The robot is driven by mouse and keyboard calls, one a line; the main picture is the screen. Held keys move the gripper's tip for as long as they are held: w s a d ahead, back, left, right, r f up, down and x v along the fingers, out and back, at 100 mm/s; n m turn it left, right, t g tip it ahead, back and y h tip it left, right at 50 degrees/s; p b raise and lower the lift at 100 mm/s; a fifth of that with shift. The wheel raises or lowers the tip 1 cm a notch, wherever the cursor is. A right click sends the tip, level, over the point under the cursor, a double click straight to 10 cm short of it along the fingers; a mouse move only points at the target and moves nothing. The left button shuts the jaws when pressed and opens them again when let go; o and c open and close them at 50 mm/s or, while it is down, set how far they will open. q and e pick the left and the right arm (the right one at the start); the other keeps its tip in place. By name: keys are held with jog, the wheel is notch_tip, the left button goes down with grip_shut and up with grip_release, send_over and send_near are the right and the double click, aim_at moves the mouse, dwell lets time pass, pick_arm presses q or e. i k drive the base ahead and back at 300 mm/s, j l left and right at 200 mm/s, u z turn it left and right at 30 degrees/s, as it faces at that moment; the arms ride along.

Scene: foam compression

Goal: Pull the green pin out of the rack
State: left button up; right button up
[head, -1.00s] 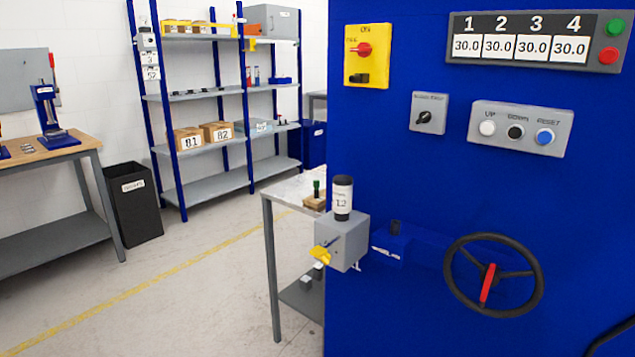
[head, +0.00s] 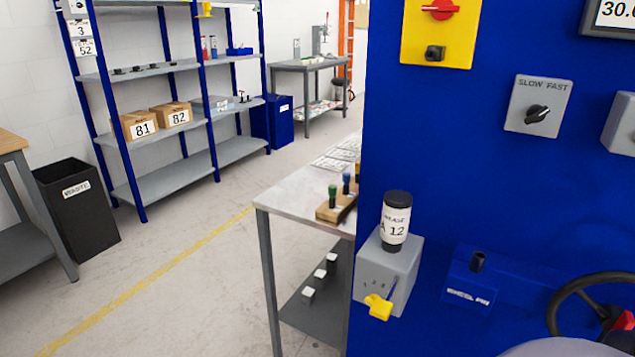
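The green pin (head: 332,196) stands upright in a small wooden rack (head: 336,213) on the metal-topped side table (head: 290,199). A blue-topped pin (head: 346,183) stands just behind it in the same rack. The right part of the rack is hidden by the blue machine. Neither of my grippers is in view. A pale rounded shape at the bottom right edge may be part of my own body.
The blue machine (head: 450,150) fills the right side, with a grey box and yellow lever (head: 378,306) jutting out beside the table. A handwheel (head: 590,300) is at lower right. Shelves (head: 160,130) and a black waste bin (head: 76,205) stand left. The floor between is clear.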

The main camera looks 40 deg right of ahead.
aim_at(332, 192)
jog(key=i+u, duration=0.2)
jog(key=i, duration=0.35)
jog(key=i+l+u, duration=0.2)
jog(key=i, duration=0.4)
jog(key=i+j+u, duration=0.1)
jog(key=i, duration=1.25)
jog(key=z, duration=4.4)
jog(key=i, duration=0.15)
